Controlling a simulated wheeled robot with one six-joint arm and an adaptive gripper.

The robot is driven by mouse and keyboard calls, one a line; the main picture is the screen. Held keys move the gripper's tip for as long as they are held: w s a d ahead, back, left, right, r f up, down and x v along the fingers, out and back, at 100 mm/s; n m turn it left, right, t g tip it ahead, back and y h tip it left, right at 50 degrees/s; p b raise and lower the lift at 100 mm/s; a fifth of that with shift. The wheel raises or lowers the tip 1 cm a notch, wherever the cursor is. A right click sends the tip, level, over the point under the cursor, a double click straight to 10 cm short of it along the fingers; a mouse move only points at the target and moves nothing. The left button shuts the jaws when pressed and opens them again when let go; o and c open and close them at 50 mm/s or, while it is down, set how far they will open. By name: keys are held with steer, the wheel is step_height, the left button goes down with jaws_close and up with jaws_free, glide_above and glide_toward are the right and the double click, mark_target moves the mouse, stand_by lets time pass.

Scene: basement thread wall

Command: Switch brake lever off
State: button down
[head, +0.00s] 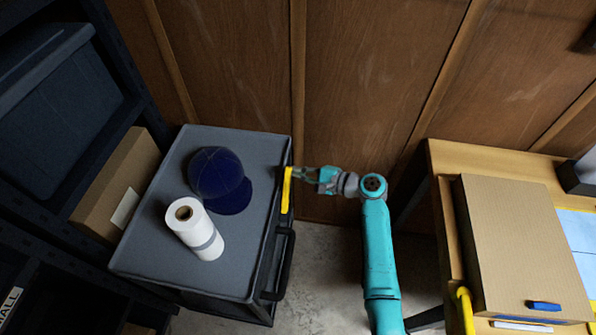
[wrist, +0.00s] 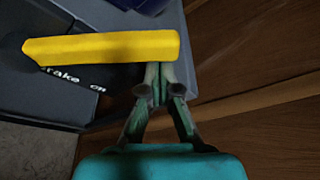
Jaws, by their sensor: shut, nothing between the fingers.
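The brake lever (head: 286,190) is a yellow bar on the right side of the grey cart (head: 135,255). In the wrist view the yellow lever (wrist: 100,47) lies across the upper left, above a dark panel with partly hidden white lettering that seems to read "brake ON". My gripper (head: 298,173) is at the lever's right side, near its far end. In the wrist view my gripper (wrist: 158,76) is shut and empty, its tips right at the lever's right end. I cannot tell whether they touch it.
A blue cap (head: 217,175) and a white paper roll (head: 196,230) are on the cart top. A dark handle (head: 286,264) sticks out from the cart's right side. A workbench with a cardboard box (head: 515,245) stands at the right. Bare floor lies between cart and bench.

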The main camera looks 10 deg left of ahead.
steer(key=s+r+n+t+y, duration=0.1)
steer(key=s+r+n, duration=0.3)
steer(key=s, duration=0.4)
steer(key=shift+s+a+r+n+t+y, duration=0.15)
steer(key=shift+s+n+t+y, duration=0.2)
steer(key=shift+n, duration=0.55)
